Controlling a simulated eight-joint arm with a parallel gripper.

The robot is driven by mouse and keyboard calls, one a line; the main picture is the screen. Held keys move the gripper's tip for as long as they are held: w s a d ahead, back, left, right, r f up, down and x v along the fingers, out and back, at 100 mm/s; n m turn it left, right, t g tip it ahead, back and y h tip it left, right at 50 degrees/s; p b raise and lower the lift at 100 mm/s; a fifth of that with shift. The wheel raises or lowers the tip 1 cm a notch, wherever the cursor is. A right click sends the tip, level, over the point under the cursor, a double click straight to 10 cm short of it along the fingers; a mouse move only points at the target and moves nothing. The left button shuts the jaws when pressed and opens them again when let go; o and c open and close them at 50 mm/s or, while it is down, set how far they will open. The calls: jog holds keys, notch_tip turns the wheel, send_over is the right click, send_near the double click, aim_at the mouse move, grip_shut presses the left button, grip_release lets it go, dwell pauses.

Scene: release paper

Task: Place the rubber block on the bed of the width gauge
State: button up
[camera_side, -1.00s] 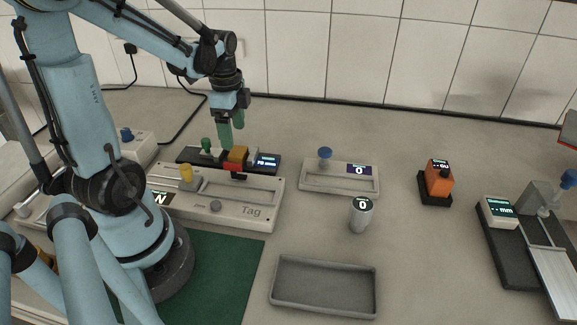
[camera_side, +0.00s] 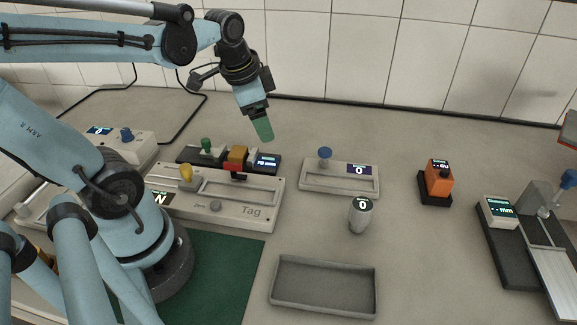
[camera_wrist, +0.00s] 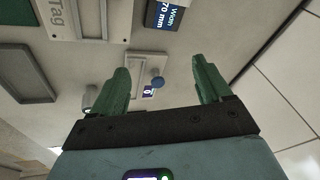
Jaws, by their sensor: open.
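The width gauge (camera_side: 186,155) is a long dark bed at the back of the table, with a green knob and a display reading 70 mm. An orange-brown block (camera_side: 238,153), which looks like the rubber block, sits on the gauge between the knob and the display. Something red shows just below it. My gripper (camera_side: 264,130) is above and to the right of the block, apart from it and tilted. In the wrist view my gripper (camera_wrist: 161,66) has its green fingers wide apart with nothing between them. That view shows the gauge display (camera_wrist: 163,15), but not the block.
The Tag device (camera_side: 250,211) lies in front of the gauge. A pale blue-knobbed device (camera_side: 340,187), a grey cylinder (camera_side: 361,218) and an empty grey tray (camera_side: 323,307) stand to the right. An orange device (camera_side: 439,181) and a thickness gauge (camera_side: 500,240) are farther right.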

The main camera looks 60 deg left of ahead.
jog(key=d+n+t+h, duration=0.1)
jog(key=d+n+t, duration=0.2)
jog(key=d, duration=0.5)
jog(key=shift+f+n+t, duration=0.15)
jog(key=shift+n+t, duration=0.15)
jog(key=shift+n, duration=0.3)
